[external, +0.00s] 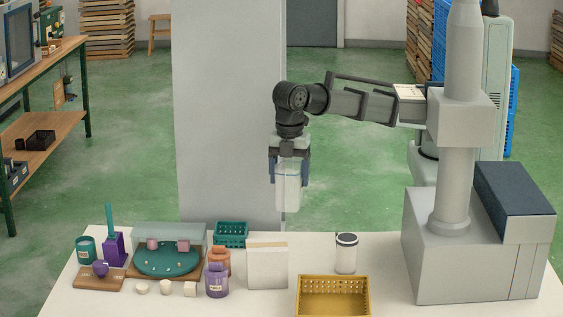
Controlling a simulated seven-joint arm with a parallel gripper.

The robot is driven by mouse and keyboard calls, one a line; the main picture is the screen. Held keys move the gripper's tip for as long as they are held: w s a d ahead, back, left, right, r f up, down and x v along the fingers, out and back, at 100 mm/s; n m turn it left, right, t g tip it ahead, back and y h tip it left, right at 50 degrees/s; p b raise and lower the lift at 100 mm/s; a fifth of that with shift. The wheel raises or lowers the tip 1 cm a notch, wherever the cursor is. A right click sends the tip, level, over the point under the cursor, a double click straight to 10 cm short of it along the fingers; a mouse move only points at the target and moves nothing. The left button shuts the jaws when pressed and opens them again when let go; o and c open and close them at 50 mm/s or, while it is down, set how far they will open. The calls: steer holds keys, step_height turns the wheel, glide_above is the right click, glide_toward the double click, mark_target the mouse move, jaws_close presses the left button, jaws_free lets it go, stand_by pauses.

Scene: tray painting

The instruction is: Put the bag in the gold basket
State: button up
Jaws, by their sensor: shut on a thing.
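My gripper (289,179) hangs pointing down above the far part of the table and is shut on a pale, translucent bag (288,195). The bag hangs upright between the fingers, well clear of the tabletop. Its upper part is partly hidden by the fingers. The gold basket (333,282) stands at the front edge of the table, lower in the picture and a little right of my gripper. Its perforated back wall and inside floor show, and it looks empty. The bottom of the picture cuts off its front.
A white box-like block (267,267) stands left of the basket, and a white jar with a dark lid (346,254) stands behind it. A teal basket (231,233), a purple jar (217,281) and a clear-covered teal display (168,258) crowd the left. The table right of the basket is clear.

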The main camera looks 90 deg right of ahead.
steer(key=s+a+n, duration=0.1)
steer(key=s+a, duration=0.4)
steer(key=a, duration=0.6)
steer(key=s+a+n, duration=0.1)
steer(key=s+a, duration=0.4)
steer(key=a, duration=0.7)
steer(key=shift+s+a+f, duration=0.1)
steer(key=shift+s+f, duration=0.1)
steer(key=shift+f, duration=3.6)
steer(key=shift+s+f, duration=0.2)
steer(key=shift+f, duration=3.55)
steer(key=shift+f, duration=0.15)
steer(key=o, duration=1)
step_height(320, 180, up, 12)
steer(key=shift+r, duration=0.15)
